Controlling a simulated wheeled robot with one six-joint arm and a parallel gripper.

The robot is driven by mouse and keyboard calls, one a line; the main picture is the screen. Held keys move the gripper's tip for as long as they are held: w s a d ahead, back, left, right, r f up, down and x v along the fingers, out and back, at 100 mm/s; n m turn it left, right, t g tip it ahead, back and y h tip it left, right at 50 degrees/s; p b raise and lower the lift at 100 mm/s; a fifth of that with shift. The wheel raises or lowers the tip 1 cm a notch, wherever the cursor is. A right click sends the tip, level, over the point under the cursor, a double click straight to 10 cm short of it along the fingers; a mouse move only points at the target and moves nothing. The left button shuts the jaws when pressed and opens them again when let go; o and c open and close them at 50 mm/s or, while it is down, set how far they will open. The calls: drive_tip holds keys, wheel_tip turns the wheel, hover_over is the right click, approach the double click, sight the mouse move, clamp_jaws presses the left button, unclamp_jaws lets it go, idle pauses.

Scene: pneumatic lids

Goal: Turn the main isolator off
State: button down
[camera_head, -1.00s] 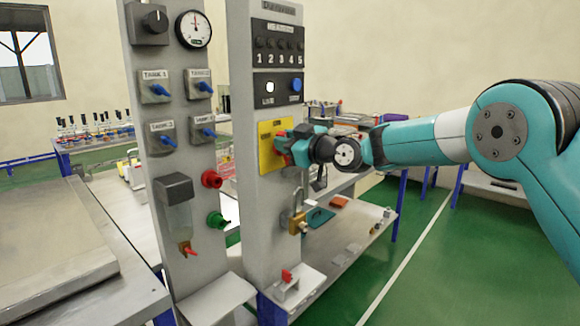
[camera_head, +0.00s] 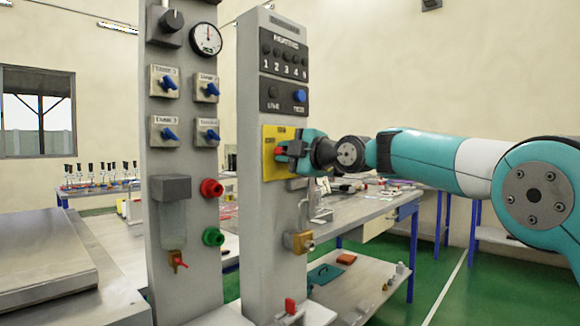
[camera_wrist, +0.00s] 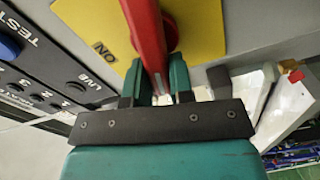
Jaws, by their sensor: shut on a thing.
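The main isolator is a yellow plate (camera_head: 268,148) with a red handle (camera_head: 281,151) on the right-hand grey column. In the wrist view the red handle (camera_wrist: 146,35) runs from its hub down between the fingers, and the yellow plate (camera_wrist: 90,18) carries an ON label. My gripper (camera_head: 288,150) is shut on the red handle, in front of the plate. In the wrist view my gripper (camera_wrist: 158,80) has one teal finger on each side of the handle. An OFF label is not readable.
Above the isolator is a panel with a dark LIVE lamp (camera_head: 273,93) and a blue TEST button (camera_head: 299,96). A brass padlock (camera_head: 298,242) hangs below. The left column (camera_head: 182,120) with blue valves stands close by. Floor to the right is clear.

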drive_tip(key=shift+a+f+n+b, duration=0.1)
drive_tip(key=shift+a+n+b, duration=0.05)
drive_tip(key=shift+n+b, duration=0.85)
drive_tip(key=shift+n, duration=0.3)
drive_tip(key=c, duration=1.1)
unclamp_jaws()
drive_tip(key=shift+o, duration=0.5)
drive_tip(key=shift+s+d+f+b, duration=0.15)
drive_tip(key=shift+s+d+b, duration=0.1)
drive_tip(key=shift+b, duration=0.3)
drive_tip(key=b+v, duration=0.5)
drive_tip(key=v, duration=1.2)
drive_tip(key=shift+w+f, duration=0.1)
